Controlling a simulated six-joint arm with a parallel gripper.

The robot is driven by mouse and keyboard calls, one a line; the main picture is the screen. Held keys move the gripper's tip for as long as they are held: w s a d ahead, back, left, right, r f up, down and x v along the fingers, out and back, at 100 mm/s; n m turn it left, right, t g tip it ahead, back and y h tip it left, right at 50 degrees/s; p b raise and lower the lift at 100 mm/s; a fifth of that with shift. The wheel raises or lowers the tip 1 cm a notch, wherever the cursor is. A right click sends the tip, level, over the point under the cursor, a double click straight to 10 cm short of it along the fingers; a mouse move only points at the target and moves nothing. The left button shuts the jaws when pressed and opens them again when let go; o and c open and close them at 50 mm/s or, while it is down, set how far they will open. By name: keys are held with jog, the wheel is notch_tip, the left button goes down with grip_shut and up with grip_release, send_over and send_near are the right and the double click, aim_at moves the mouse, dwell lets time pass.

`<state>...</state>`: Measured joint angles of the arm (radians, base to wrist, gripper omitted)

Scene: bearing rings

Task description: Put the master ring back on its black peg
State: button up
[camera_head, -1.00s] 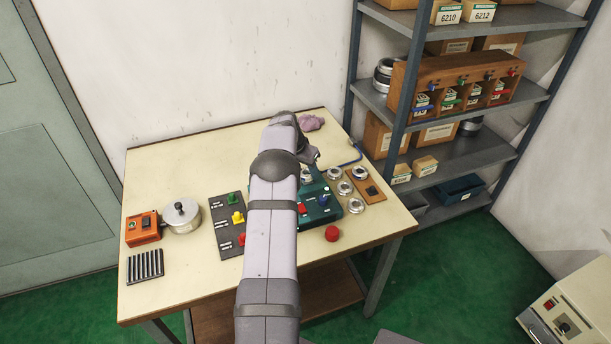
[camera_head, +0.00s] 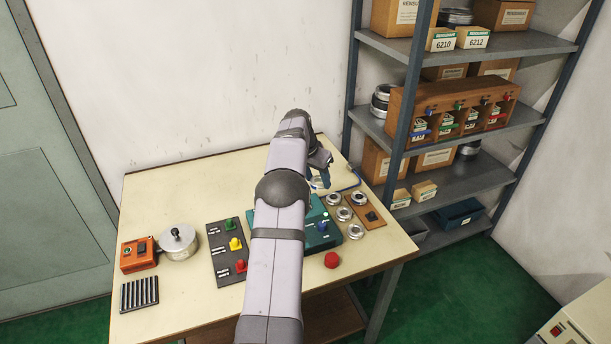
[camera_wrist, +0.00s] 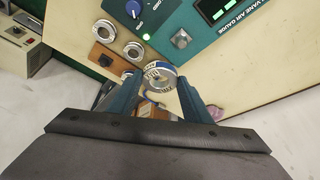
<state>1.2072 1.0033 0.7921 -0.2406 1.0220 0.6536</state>
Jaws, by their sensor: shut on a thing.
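My gripper (camera_wrist: 158,92) is shut on a silver ring (camera_wrist: 161,66) with dark lettering on its face. In the head view the held ring (camera_head: 318,183) hangs below my gripper, behind the teal air gauge (camera_head: 323,232) and apart from it. A wooden board (camera_head: 364,209) with a black peg (camera_head: 372,217) lies right of the gauge, and the peg carries no ring. The board (camera_wrist: 98,54) and the peg (camera_wrist: 104,60) show at left in the wrist view. The gauge's metal spindle (camera_wrist: 181,39) is bare. My arm hides part of the gauge in the head view.
Several loose rings (camera_head: 355,231) lie between the gauge and the board. A red button (camera_head: 332,260) is in front. A dark panel with coloured knobs (camera_head: 226,262) lies left of my arm. A shelf rack (camera_head: 460,170) stands right of the table.

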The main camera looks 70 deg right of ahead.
jog(key=s+d+f+m+p, duration=0.1)
jog(key=s+f, duration=0.1)
jog(key=s, duration=0.4)
jog(key=s+d+f+m+p, duration=0.1)
jog(key=s+f, duration=0.2)
jog(key=s, duration=0.3)
jog(key=s+d+f+m+g+p, duration=0.1)
jog(key=s+f, duration=0.1)
jog(key=s, duration=0.5)
jog(key=shift+s+d+f, duration=0.1)
jog(key=shift+d+f, duration=0.05)
jog(key=shift+f, duration=0.15)
jog(key=shift+w+d, duration=0.2)
jog(key=shift+d, duration=0.1)
jog(key=shift+w+d+r+n+t, duration=0.35)
jog(key=shift+d+r+n, duration=0.25)
jog(key=shift+n, duration=0.3)
jog(key=shift+w+d+r+n+t, duration=0.25)
jog(key=shift+w+d+r+n, duration=0.2)
jog(key=shift+d+n, duration=0.35)
jog(key=shift+a, duration=0.15)
jog(key=shift+f+b, duration=0.9)
jog(key=shift+f, duration=1.05)
